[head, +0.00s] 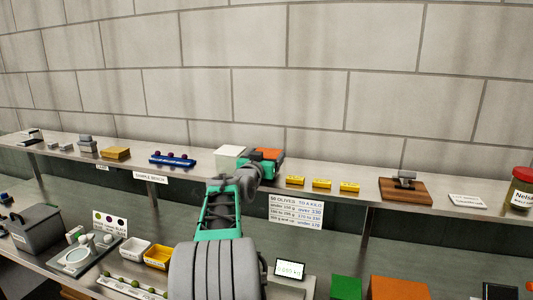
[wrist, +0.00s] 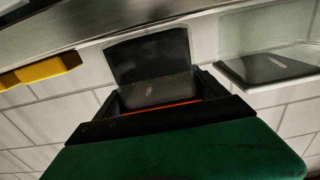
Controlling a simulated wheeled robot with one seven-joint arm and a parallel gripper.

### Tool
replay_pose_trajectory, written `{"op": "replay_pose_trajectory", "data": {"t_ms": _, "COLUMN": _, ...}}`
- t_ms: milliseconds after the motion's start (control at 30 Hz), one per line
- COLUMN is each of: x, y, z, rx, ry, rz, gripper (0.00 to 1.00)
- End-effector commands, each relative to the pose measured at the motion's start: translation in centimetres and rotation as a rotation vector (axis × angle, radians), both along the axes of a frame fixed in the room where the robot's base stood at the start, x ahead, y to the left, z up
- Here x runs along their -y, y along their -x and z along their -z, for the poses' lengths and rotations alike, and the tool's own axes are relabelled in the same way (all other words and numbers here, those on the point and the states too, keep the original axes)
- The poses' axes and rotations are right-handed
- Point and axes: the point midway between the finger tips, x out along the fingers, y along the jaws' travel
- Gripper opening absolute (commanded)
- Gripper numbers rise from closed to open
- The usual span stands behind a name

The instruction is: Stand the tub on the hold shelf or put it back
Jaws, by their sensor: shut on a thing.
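My gripper (wrist: 165,105) is shut on a dark tub (wrist: 153,72), which shows between its black fingers in the wrist view, with a thin orange edge along it. In the head view my gripper is at the shelf (head: 335,192), and an orange patch (head: 268,154) shows there, probably the top of the held tub. My wrist hides most of it. I cannot tell whether the tub touches the shelf. A white box (head: 230,156) stands on the shelf just left of my gripper. A pale box with a dark face (wrist: 270,68) shows at right in the wrist view.
Yellow blocks (head: 321,184) stand right of my gripper, then a brown board (head: 404,191) and a lidded jar (head: 521,188). A blue rack (head: 172,160) is farther left.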

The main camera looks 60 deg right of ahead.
Motion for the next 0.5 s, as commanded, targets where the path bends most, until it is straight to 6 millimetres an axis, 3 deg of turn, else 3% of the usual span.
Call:
{"op": "replay_pose_trajectory", "data": {"t_ms": 233, "x": -0.03, "y": 0.0, "z": 0.12, "rx": 0.002, "ry": 0.004, "rz": 0.0, "gripper": 0.12}}
{"op": "replay_pose_trajectory", "data": {"t_ms": 267, "x": -0.02, "y": -0.01, "z": 0.27, "rx": 0.0, "ry": 0.0, "rz": 0.0, "gripper": 0.83}}
{"op": "replay_pose_trajectory", "data": {"t_ms": 500, "x": -0.02, "y": 0.0, "z": 0.2, "rx": -0.001, "ry": -0.001, "rz": 0.0, "gripper": 1.0}}
